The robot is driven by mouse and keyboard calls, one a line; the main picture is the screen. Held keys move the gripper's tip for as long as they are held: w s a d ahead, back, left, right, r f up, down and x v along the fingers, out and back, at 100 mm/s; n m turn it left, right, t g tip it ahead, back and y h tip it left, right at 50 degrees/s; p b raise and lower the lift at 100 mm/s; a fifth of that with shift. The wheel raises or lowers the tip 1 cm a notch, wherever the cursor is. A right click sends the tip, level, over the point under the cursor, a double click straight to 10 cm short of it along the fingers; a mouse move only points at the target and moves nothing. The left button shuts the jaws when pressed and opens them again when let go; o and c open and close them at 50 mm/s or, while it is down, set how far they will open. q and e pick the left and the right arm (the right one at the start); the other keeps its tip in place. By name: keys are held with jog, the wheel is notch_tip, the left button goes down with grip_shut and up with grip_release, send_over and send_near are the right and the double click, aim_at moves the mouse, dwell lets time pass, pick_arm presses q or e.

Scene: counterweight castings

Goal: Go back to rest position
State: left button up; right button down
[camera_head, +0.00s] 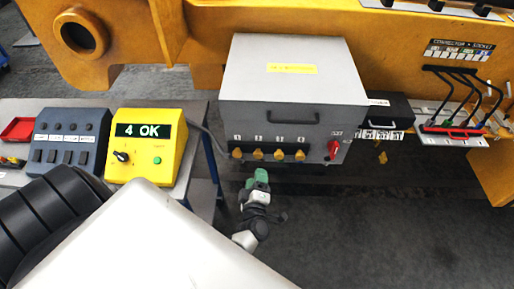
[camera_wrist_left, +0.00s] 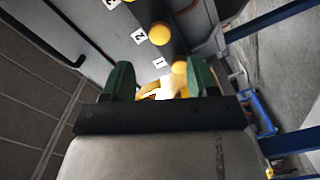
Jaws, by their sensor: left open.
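My left gripper (camera_head: 257,180), with green fingertips, is just in front of and below the row of yellow knobs (camera_head: 280,155) on the grey box (camera_head: 290,75). In the left wrist view its two green fingers (camera_wrist_left: 160,82) stand apart, so it is open. Something yellow and white shows between or beyond the fingers; I cannot tell whether it touches them. Yellow knobs (camera_wrist_left: 160,33) with number labels 1 and 2 lie ahead of the fingers. My right gripper is in neither view.
A yellow box reading "4 OK" (camera_head: 147,168) and a dark switch box (camera_head: 68,135) stand on the grey table at left. A red switch (camera_head: 333,149) is on the grey box. A board with black cables (camera_head: 455,130) is at right. The lower right floor is clear.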

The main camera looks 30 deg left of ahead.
pick_arm(q)
jog(key=shift+s+d, duration=0.35)
jog(key=shift+s, duration=0.25)
